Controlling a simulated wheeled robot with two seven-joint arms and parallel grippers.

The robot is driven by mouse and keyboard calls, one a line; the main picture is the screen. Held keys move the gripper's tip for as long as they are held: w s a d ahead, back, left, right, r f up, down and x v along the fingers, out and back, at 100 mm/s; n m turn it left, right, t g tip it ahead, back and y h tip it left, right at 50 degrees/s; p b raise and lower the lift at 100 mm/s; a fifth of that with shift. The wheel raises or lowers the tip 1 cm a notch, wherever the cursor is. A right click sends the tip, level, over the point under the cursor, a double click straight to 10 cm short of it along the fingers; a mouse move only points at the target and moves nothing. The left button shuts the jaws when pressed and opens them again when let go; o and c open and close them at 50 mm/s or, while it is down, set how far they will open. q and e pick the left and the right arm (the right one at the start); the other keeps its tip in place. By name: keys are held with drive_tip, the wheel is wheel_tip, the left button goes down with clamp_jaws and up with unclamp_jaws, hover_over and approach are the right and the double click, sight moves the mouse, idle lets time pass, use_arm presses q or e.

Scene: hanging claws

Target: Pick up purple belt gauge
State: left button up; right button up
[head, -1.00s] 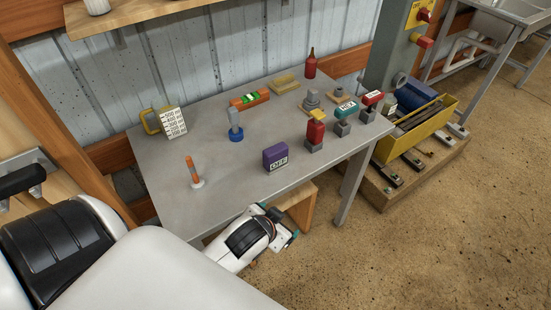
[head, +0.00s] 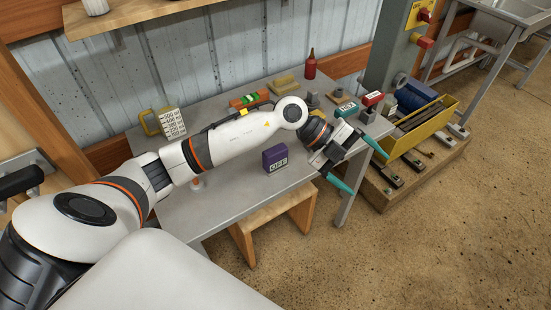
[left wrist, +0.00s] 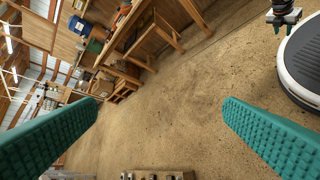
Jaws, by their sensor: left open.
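The purple belt gauge (head: 275,158) is a small purple block with a white label on its front. It stands upright near the front edge of the grey table (head: 222,207). My left gripper (head: 370,175) is open and empty, past the table's front right corner, to the right of the gauge and apart from it. In the left wrist view, its teal fingers (left wrist: 160,120) are spread wide over bare floor, and the gauge is not seen there. What looks like my right gripper (left wrist: 285,17) shows small at the top right of that view; its opening is unclear.
My left arm crosses above the table and hides several items. A teal block (head: 346,108) and a red block (head: 372,98) stand at the table's right end. A yellow-handled gauge (head: 168,122) stands at the left.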

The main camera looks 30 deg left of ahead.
use_arm(q)
drive_tip(key=w+a+f+n+g+y, duration=0.1)
drive_tip(key=w+a+f+n+y, duration=0.15)
drive_tip(key=a+y, duration=0.7)
drive_tip(key=r+n+g+y, duration=0.1)
drive_tip(key=r+n+y, duration=0.1)
hover_over(275, 149)
drive_tip(key=shift+d+f, duration=0.25)
drive_tip(key=f, duration=0.6)
drive_tip(key=shift+s+a+p, duration=0.1)
drive_tip(key=shift+a+p, duration=0.2)
drive_tip(key=shift+p, duration=0.05)
drive_tip(key=shift+d+f+p, duration=0.1)
drive_tip(key=shift+f+p, duration=0.35)
drive_tip(key=shift+f, duration=2.4)
drive_tip(key=c, duration=1.2)
drive_tip(key=shift+r, duration=0.1)
